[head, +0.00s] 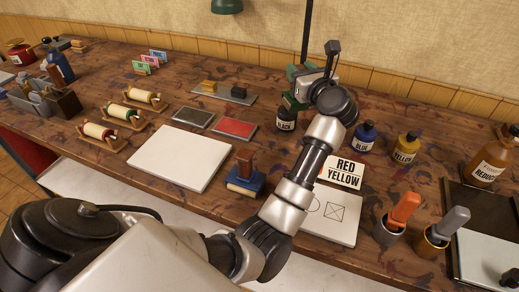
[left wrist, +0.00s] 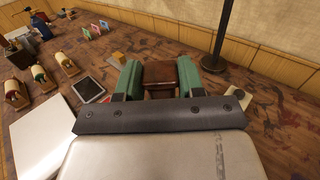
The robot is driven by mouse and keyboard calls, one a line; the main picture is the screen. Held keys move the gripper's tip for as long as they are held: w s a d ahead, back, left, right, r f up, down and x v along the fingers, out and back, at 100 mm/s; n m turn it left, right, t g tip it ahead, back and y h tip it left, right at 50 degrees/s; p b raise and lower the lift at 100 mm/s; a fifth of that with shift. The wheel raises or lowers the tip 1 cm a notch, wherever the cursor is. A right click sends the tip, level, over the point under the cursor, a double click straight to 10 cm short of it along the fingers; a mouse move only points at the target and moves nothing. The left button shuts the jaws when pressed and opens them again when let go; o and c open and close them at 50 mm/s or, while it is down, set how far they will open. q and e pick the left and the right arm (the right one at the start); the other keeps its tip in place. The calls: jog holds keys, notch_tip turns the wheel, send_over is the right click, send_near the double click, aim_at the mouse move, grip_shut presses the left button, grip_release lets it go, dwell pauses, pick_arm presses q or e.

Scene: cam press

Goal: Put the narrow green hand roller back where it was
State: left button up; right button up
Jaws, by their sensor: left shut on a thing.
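Three pale rollers with coloured ends rest in wooden stands at the left. The middle one (head: 124,112) shows green at its ends; which is the narrow green hand roller I cannot tell for certain. The nearest (head: 97,131) has red ends and the farthest (head: 145,96) looks yellowish. The rollers also show in the left wrist view, at its left. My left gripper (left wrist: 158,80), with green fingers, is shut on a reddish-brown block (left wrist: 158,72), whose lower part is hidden. It is at the back middle of the bench, away from the stands. My right gripper is not in view.
A blue-based block with a brown handle (head: 246,168) stands beside a white slab (head: 180,157). Dark and red ink pads (head: 233,128) lie behind. Black (head: 286,119), blue (head: 364,136) and yellow (head: 405,147) bottles stand near my left arm. A lamp post (left wrist: 225,32) rises behind.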

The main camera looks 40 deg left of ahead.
pick_arm(q)
jog(key=shift+w+a+r, duration=0.1)
jog(key=shift+w+r, duration=0.25)
jog(key=shift+w, duration=0.05)
jog(key=shift+s, duration=0.15)
jog(key=s+a+f+p, duration=0.2)
jog(key=s+f+p, duration=0.1)
jog(key=s+f, duration=0.7)
jog(key=shift+s+f, duration=0.25)
jog(key=shift+s, duration=0.25)
jog(key=o, duration=0.9)
jog(key=shift+a, duration=0.1)
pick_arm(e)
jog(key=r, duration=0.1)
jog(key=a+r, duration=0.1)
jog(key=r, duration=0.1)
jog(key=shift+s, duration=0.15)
pick_arm(q)
jog(key=shift+r+p, duration=0.1)
jog(key=shift+p, duration=0.3)
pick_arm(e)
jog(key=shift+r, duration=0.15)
